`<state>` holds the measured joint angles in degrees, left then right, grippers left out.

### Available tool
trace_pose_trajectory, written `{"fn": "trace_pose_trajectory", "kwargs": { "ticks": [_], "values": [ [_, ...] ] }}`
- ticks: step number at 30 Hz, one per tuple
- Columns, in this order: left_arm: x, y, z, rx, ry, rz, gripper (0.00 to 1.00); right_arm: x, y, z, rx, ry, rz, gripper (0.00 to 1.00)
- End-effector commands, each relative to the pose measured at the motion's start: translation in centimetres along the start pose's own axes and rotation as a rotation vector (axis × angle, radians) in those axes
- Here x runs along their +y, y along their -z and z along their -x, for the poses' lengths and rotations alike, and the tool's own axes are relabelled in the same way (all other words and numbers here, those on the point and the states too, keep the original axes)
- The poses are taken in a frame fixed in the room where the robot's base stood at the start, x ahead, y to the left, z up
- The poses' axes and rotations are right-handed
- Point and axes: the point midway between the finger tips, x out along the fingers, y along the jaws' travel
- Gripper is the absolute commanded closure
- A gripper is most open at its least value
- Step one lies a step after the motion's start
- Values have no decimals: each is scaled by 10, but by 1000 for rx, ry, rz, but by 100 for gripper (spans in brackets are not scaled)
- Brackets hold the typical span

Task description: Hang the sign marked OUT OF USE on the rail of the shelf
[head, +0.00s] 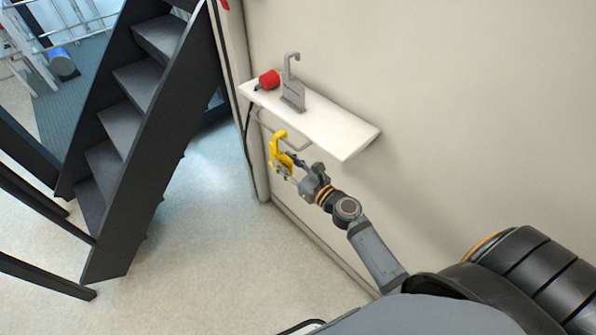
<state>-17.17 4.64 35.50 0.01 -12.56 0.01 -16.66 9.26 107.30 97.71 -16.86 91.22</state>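A yellow sign (275,157) with a hook-shaped top is upright just below the front of the white shelf (322,124). Its lettering is too small to read. The shelf's thin rail (300,147) runs under its front edge. The sign's hook is close to the rail; I cannot tell whether it is over it. My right gripper (287,168) reaches in from the lower right, and its fingers are at the sign's right edge, seemingly closed on it. A grey sign or bracket (293,95) with a hook top stands on the shelf. My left gripper is not in view.
A red object (269,79) lies at the shelf's left end, with a dark cable hanging below. Dark stairs (135,110) stand to the left. The floor (205,240) between stairs and wall is clear. The wall (450,110) right of the shelf is bare.

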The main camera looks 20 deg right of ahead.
Motion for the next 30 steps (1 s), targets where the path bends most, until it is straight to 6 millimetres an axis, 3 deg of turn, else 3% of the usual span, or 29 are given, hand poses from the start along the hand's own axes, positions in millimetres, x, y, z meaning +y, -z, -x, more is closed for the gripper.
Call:
{"fn": "trace_pose_trajectory", "kwargs": {
  "ticks": [1, 6, 12, 30],
  "values": [
    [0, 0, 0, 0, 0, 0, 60, 1, 2, 17, 8, -4, 2, 67],
    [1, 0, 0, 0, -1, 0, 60, 1, 2, 52, 7, -3, 0, 67],
    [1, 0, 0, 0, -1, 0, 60, 0, 0, 70, 1, -3, 0, 67],
    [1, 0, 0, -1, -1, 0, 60, -2, 6, 78, 12, 3, 20, 67]
  ]
}}
